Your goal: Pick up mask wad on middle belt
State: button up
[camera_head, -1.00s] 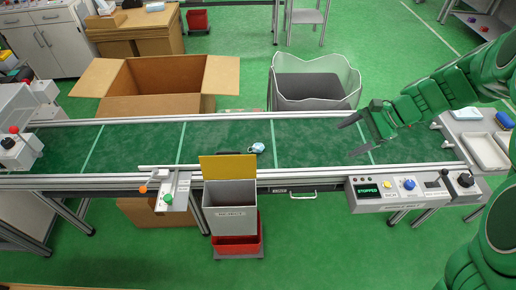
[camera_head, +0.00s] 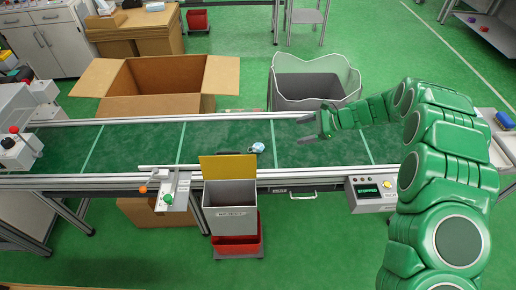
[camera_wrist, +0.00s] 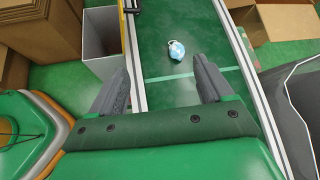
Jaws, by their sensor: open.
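The mask wad (camera_head: 257,147) is a small light-blue and white lump on the green belt (camera_head: 225,135), near the belt's middle and behind the yellow flap. It also shows in the wrist view (camera_wrist: 176,49), beyond my fingertips. My gripper (camera_head: 308,130) is open and empty above the belt, to the right of the wad and apart from it. In the wrist view its two grey fingers (camera_wrist: 166,80) are spread wide, with bare belt between them.
A grey bin with a yellow flap (camera_head: 228,168) stands at the belt's front edge, near the wad. Behind the belt are an open cardboard box (camera_head: 150,85) and a grey bin with a clear liner (camera_head: 310,90). Metal rails (camera_head: 110,122) line the belt. A control panel (camera_head: 370,190) sits front right.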

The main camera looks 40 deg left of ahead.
aim_at(261, 146)
jog(key=a+f+m, duration=0.1)
jog(key=a+f, duration=0.3)
jog(key=f, duration=0.1)
jog(key=s+a+f+m+y, duration=0.1)
jog(key=a+f, duration=0.2)
jog(key=f, duration=0.3)
jog(key=s+a+f+m+y, duration=0.1)
jog(key=a+f, duration=0.3)
jog(key=f, duration=0.2)
jog(key=shift+a+m, duration=0.3)
jog(key=shift+m, duration=0.1)
jog(key=shift+w+a+r+x, duration=0.1)
jog(key=shift+x, duration=1.2)
jog(key=shift+w+a+r+x, duration=0.1)
jog(key=shift+x, duration=1.2)
jog(key=shift+w+a+r+x, duration=0.1)
jog(key=shift+x, duration=1.2)
jog(key=shift+d, duration=0.1)
jog(key=c, duration=1.1)
jog(key=shift+c, duration=0.3)
